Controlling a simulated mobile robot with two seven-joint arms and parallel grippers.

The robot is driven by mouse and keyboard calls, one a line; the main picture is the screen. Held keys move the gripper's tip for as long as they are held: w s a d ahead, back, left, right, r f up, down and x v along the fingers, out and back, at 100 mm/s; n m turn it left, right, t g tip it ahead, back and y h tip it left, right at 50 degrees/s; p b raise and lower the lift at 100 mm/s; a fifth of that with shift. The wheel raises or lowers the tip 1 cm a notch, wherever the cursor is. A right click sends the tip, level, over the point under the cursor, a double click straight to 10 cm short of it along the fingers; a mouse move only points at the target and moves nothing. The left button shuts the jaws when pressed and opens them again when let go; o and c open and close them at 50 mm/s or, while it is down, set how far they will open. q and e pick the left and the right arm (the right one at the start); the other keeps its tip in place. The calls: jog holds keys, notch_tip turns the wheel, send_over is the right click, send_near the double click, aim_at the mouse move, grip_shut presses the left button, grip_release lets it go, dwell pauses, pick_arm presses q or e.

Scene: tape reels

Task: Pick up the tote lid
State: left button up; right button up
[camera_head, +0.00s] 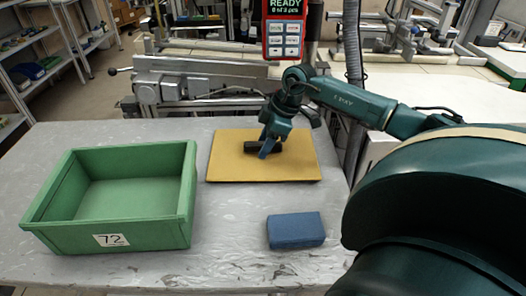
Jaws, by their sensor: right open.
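The tote lid (228,166) is a flat yellow-orange board lying on the grey table, right of the green tote. A dark block like a handle (250,147) shows at the lid's middle. My right gripper (268,150) points down over the lid's middle, with its open fingers at this handle. The fingers hide part of the handle, and I cannot tell whether they touch it. The green tote (120,212), labelled 72, stands open and looks empty at the left. My left gripper is not in view.
A blue block (296,230) lies on the table (235,250) in front of the lid. A red-framed screen (284,30) reading READY hangs behind. Metal machinery (190,82) stands along the table's back edge. The table's front middle is clear.

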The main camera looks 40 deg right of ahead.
grip_shut()
dwell(0.3)
dwell(0.3)
